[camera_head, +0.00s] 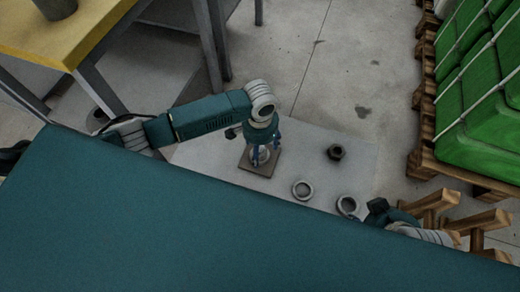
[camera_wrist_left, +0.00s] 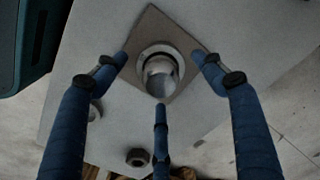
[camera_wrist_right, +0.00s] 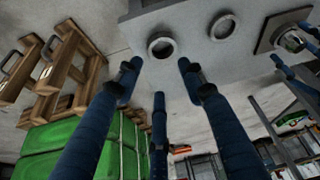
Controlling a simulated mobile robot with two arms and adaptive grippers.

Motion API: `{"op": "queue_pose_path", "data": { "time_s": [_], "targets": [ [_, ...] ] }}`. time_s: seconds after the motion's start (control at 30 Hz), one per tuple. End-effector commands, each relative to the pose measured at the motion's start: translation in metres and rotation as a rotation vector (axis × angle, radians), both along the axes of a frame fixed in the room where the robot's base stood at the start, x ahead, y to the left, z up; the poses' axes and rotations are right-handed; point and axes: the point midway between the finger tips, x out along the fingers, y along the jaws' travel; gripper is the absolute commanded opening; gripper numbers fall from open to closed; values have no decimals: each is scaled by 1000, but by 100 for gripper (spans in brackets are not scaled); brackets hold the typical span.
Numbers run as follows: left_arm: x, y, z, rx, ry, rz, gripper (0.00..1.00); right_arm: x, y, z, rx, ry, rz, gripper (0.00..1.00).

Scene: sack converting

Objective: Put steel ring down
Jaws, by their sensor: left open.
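A brown square plate (camera_head: 262,168) with an upright steel post lies on a pale grey tabletop. In the left wrist view, a steel ring (camera_wrist_left: 143,58) lies on the plate (camera_wrist_left: 152,22) around the post (camera_wrist_left: 160,80). My left gripper (camera_head: 260,153) is directly above it, its fingers (camera_wrist_left: 165,75) spread to either side of the ring with a visible gap.
A dark hex nut (camera_head: 336,152) lies on the pale tabletop (camera_head: 330,128). Green sacks (camera_head: 485,110) on a wooden pallet stand at the right, with wooden trestles (camera_head: 435,200) nearby. A yellow table (camera_head: 80,35) stands at the upper left. Open floor (camera_head: 350,60) lies beyond.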

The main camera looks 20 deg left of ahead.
Motion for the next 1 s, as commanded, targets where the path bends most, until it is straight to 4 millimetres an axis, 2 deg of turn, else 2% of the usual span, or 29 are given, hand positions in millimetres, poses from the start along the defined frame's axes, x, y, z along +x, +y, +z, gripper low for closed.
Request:
{"op": "queue_pose_path", "data": {
  "time_s": [0.03, 0.13, 0.27, 0.4, 0.6, 0.77, 0.87, 1.0],
  "targets": [
    [1, 0, 13, -2, -4, 0, 70, -9, -3, 4, -8, 35, -3, 40],
    [1, -1, 40, -3, -4, -1, 70, -21, -6, 11, -16, 79, -7, 40],
    [1, -1, 67, -3, -3, 1, 70, -21, -6, 20, -16, 76, -7, 40],
    [1, -1, 82, -2, -1, 1, 70, -15, -4, -2, -16, 87, -5, 40],
    [0, 0, 92, -1, 0, 1, 70, -11, -4, -15, -15, 92, -4, 40],
    [-4, -6, 90, -14, -2, -6, 70, -11, -3, -17, -15, 91, -4, 40],
    [-20, -26, 84, -66, -15, -30, 70, -10, -3, -17, -15, 91, -4, 40],
    [-55, -62, 80, -189, -73, -43, 70, -10, -4, -16, -16, 90, -4, 40]
  ]
}}
